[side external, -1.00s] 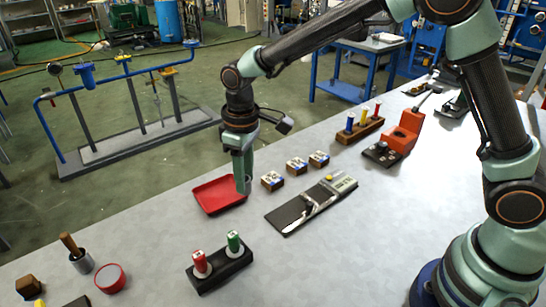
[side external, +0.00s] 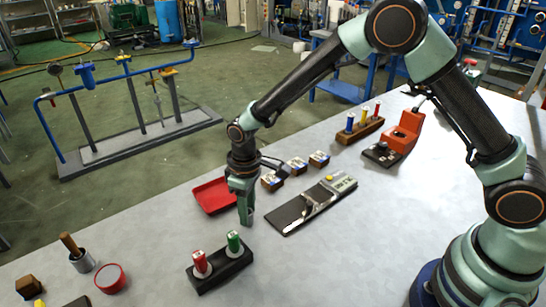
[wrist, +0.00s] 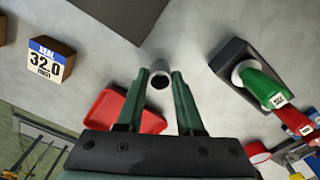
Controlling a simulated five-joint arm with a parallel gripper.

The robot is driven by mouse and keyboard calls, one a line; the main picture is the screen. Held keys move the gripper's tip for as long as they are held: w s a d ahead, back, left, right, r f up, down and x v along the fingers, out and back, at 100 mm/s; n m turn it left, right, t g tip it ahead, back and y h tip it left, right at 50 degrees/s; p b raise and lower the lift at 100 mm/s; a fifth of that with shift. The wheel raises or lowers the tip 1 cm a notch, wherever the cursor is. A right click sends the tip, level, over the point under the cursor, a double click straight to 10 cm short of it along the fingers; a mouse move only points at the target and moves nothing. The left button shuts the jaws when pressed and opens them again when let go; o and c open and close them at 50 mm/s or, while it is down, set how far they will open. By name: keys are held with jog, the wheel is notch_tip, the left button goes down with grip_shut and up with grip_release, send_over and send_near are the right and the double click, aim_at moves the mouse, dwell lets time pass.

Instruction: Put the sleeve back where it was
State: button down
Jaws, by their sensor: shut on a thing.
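My gripper (side external: 246,208) points down over the table, between the red tray and the black two-hole holder. In the wrist view my gripper's fingers (wrist: 160,82) are shut on the sleeve (wrist: 160,72), a small grey tube with a dark bore seen end-on. In the side view the sleeve is hard to tell apart from the fingertips. Whether it touches the table is unclear.
The red tray (side external: 212,196) is just behind my gripper. The black holder (side external: 222,272) with red and green pieces stands in front. A dark board with a gauge (side external: 300,215) lies to the right, and several label blocks (side external: 297,166) stand behind.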

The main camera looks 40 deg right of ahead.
jog(key=shift+f, duration=0.15)
jog(key=c, duration=0.5)
grip_release()
jog(key=shift+c, duration=0.2)
notch_tip(320, 180, up, 12)
jog(key=s+d+r+m+t, duration=0.3)
jog(key=s+d+r, duration=0.2)
jog(key=d+r, duration=0.5)
jog(key=s+d+r+m+t, duration=0.1)
jog(key=s+d+m+t, duration=0.1)
jog(key=s+d, duration=0.5)
jog(key=shift+s+d+r+m, duration=0.25)
jog(key=shift+s+m, duration=0.25)
jog(key=shift+s, duration=0.65)
